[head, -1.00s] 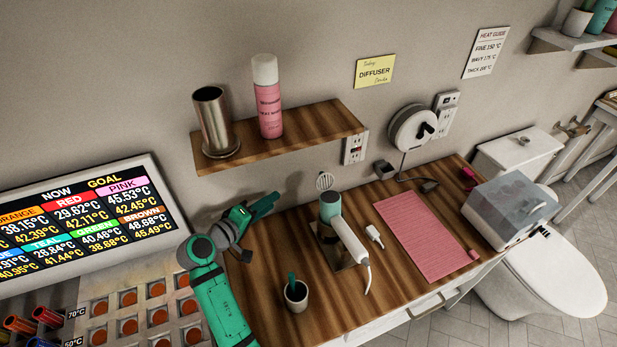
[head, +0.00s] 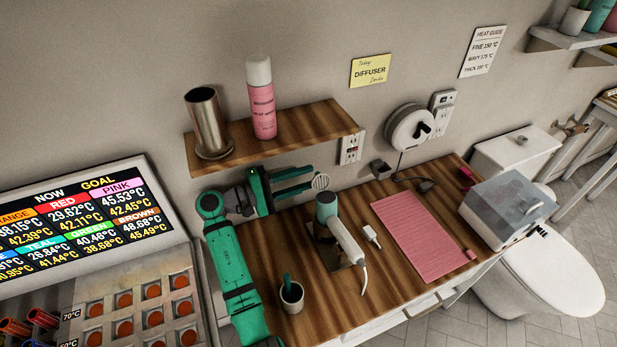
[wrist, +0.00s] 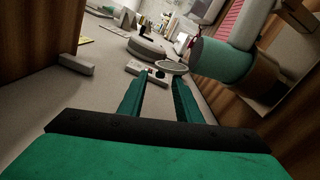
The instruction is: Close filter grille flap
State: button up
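The hair dryer lies on the wooden counter, with a teal barrel (head: 326,207) and a white handle (head: 348,243). Its round mesh grille flap (head: 320,182) stands out from the barrel's wall-side end and looks swung open. My gripper (head: 311,179) is at the flap's left, below the shelf, with its two fingers apart and nothing between them. In the wrist view the flap (wrist: 173,68) shows just beyond the fingertips (wrist: 158,80), nearer the right finger. The dryer barrel (wrist: 222,63) is to its right. Whether a finger touches the flap I cannot tell.
A wooden shelf (head: 300,135) with a metal cup and a pink spray bottle is above my gripper. A small cup (head: 291,297) stands at the counter's front left. A pink mat (head: 425,236) and a white plug (head: 371,236) lie right of the dryer.

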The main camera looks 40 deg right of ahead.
jog(key=shift+x, duration=0.85)
jog(key=shift+c, duration=0.7)
grip_shut()
jog(key=shift+a, duration=0.1)
jog(key=shift+w, duration=0.15)
